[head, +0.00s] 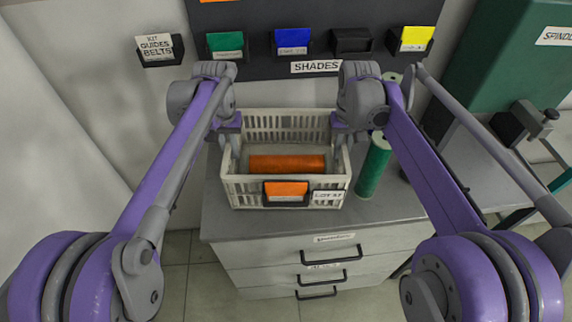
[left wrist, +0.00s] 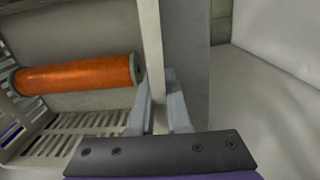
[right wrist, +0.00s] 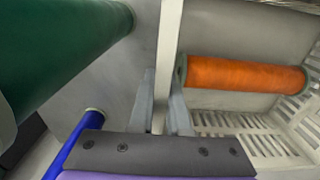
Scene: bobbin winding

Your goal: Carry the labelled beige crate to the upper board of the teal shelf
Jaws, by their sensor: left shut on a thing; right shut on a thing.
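The beige slatted crate (head: 237,190) is on the grey top of the drawer cabinet in the head view. It has an orange card and a white label on its front wall. An orange bobbin (head: 287,164) lies inside it. My left gripper (head: 233,155) is shut on the crate's left wall; the left wrist view shows its fingers (left wrist: 160,105) on either side of that wall. My right gripper (head: 343,150) is shut on the right wall, with its fingers (right wrist: 163,105) straddling it in the right wrist view. I cannot tell whether the crate is lifted. I see no teal shelf clearly.
A green bobbin (head: 373,167) stands close to the right of the crate. A blue bobbin (right wrist: 82,132) shows in the right wrist view. The cabinet (head: 290,228) has black-handled drawers. Several small coloured bins hang on the dark panel (head: 275,14) behind. A green machine (head: 510,75) is at right.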

